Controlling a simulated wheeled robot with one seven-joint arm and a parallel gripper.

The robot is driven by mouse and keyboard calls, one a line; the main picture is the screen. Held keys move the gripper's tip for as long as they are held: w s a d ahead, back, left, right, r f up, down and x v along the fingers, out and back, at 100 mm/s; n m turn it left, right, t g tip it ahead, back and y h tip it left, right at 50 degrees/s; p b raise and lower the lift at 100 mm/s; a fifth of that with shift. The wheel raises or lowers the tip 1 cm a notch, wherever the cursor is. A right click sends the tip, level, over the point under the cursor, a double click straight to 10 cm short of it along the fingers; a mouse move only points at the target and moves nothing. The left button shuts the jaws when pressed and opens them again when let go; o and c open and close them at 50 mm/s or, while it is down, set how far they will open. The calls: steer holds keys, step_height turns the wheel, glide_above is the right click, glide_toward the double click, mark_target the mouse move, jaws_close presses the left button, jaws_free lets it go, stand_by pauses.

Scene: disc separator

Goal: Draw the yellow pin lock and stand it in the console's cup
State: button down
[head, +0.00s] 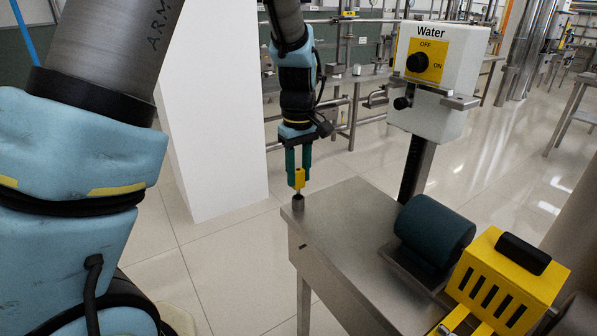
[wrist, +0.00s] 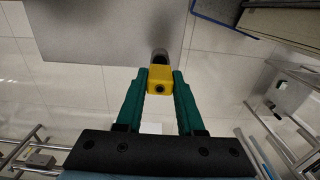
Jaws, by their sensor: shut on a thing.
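My gripper (head: 299,170) is shut on the yellow pin lock (head: 300,178) and holds it upright, its thin metal shank pointing down. The console's cup (head: 298,204), a small dark grey cylinder, stands at the near-left corner of the steel console top (head: 345,222). The pin is directly over the cup in the head view, its shank at the cup's mouth. I cannot tell how far the shank is inside. In the wrist view the yellow head (wrist: 160,80) sits between the green fingers of my gripper (wrist: 160,74), and the cup (wrist: 160,56) is partly hidden behind it.
A white Water control box (head: 440,75) with a black OFF/ON knob stands on a post behind the console. A dark green cylinder (head: 436,228) and a yellow slotted housing (head: 505,285) occupy the right. A white pillar (head: 215,120) stands to the left. The console top near the cup is clear.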

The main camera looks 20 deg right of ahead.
steer(key=shift+f+b, duration=0.8)
steer(key=shift+f, duration=0.7)
steer(key=shift+c, duration=2.2)
jaws_free()
step_height(320, 180, up, 10)
steer(key=shift+r+b, duration=0.25)
steer(key=shift+b, duration=0.7)
step_height(320, 180, up, 4)
steer(key=r+p, duration=0.1)
steer(key=p, duration=0.3)
glide_above(299, 188)
steer(key=shift+w+d+f, duration=0.15)
steer(key=shift+w+f, duration=0.15)
steer(key=shift+w, duration=0.15)
